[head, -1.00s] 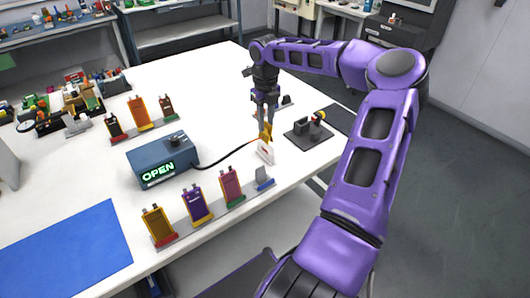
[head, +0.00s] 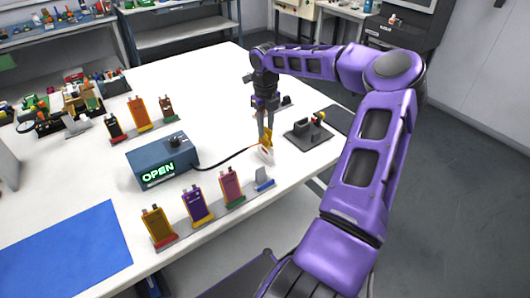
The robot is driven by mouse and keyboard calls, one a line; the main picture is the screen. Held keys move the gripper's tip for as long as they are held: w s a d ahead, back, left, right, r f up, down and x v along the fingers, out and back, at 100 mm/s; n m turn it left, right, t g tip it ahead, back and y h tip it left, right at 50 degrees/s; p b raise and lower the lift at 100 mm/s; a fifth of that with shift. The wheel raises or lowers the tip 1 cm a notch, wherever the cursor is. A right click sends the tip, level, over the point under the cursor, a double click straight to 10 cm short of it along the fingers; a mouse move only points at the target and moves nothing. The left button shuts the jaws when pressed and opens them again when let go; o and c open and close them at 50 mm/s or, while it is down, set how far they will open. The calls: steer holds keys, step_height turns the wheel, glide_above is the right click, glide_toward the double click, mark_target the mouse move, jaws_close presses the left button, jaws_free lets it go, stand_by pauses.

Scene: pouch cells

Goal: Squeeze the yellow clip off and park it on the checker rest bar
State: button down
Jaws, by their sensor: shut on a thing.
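My gripper (head: 265,134) points down near the table's right side. It is shut on the yellow clip (head: 266,139), which the fingers partly hide. A white piece (head: 266,154) with a reddish mark sits directly below the clip; I cannot tell whether they touch. A dark cable (head: 228,160) runs from the clip area to the blue-grey checker box (head: 163,163), whose green display reads OPEN. I cannot make out with certainty which part is the checker rest bar.
A dark fixture (head: 307,134) with a red and yellow end stands just right of my gripper. A front rack holds orange, purple (head: 196,204) and pink cells, with a grey empty-looking slot (head: 263,181) at its right. More cells (head: 138,114) stand behind the checker. A blue mat (head: 65,255) lies front left.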

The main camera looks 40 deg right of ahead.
steer(key=shift+f, duration=0.1)
steer(key=shift+c, duration=1.2)
jaws_free()
steer(key=shift+r+p, duration=0.5)
steer(key=shift+r, duration=0.75)
step_height(320, 180, up, 9)
steer(key=shift+f, duration=0.2)
